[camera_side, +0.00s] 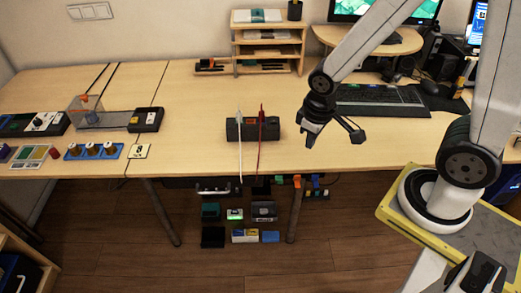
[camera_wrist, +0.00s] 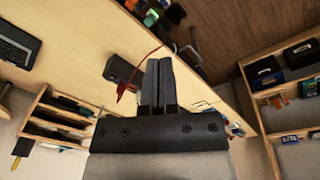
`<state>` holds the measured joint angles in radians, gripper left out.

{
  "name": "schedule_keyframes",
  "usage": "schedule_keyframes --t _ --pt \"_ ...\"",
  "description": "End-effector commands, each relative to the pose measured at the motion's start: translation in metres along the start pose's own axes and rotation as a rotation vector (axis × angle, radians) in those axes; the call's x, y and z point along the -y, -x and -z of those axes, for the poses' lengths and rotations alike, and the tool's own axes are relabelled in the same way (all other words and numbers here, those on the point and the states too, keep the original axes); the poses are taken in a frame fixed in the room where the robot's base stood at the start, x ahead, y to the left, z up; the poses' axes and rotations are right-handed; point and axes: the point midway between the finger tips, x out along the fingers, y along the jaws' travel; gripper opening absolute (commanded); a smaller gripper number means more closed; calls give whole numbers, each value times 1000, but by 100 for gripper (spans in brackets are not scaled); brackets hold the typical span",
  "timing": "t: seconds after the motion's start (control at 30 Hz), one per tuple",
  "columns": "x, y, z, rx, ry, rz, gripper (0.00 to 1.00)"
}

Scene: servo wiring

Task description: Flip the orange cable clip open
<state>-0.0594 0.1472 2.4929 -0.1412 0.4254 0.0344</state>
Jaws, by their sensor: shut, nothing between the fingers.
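A small orange piece (camera_side: 297,181), which looks like the orange cable clip, is at the table's front edge, right of centre in the side view. It is too small there to tell whether its flap is open or shut. My gripper (camera_side: 310,140) is above the table, behind and above that edge, apart from the clip and holding nothing. In the wrist view my gripper's two fingers (camera_wrist: 158,65) are together. A small orange patch (camera_wrist: 134,4) shows at the top edge of the wrist view and may be the same clip.
A dark box (camera_side: 252,130) with a white and a red lead stands left of my gripper. A keyboard (camera_side: 380,100) lies behind right. The table middle left of the dark box is clear.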

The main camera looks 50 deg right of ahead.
Motion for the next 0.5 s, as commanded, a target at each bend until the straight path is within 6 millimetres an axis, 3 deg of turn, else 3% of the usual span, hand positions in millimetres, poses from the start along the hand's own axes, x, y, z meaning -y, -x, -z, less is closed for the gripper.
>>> schedule_keyframes --t 0.5 --pt "8 -57 -10 294 335 -132 0"
